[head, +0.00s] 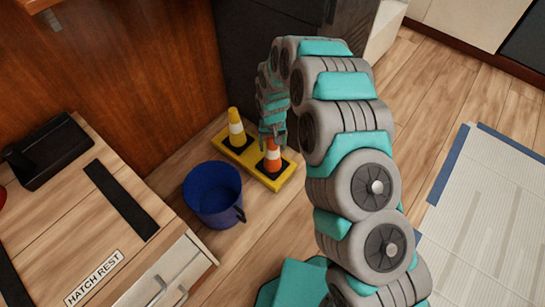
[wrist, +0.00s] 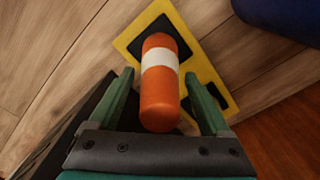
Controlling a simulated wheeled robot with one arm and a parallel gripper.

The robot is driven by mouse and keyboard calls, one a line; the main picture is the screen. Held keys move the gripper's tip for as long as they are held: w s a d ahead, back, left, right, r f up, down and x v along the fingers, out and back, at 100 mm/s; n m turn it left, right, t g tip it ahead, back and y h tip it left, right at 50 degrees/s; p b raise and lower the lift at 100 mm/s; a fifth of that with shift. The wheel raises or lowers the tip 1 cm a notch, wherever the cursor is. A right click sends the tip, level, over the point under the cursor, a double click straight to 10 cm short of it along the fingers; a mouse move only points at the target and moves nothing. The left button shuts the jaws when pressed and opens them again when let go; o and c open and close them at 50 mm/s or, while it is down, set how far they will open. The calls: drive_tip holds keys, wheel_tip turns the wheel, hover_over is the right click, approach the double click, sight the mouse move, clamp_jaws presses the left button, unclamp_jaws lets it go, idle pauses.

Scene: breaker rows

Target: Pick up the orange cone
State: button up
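The orange cone (head: 272,161) with a white band stands on a black square at the near right end of a yellow board (head: 284,181). In the wrist view the cone (wrist: 160,97) lies between the two green fingers of my gripper (wrist: 159,74), with a gap on each side. My gripper (head: 272,133) is open and comes down over the cone's top in the head view, hiding part of it. The cone's tip points toward the gripper palm.
A yellow cone (head: 236,128) stands at the other end of the board. A blue bucket (head: 213,193) stands just left of the board. A brown wooden panel (head: 120,70) and a dark cabinet (head: 250,50) are behind. Wood floor is open in front.

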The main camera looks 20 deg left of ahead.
clamp_jaws()
idle(0.4)
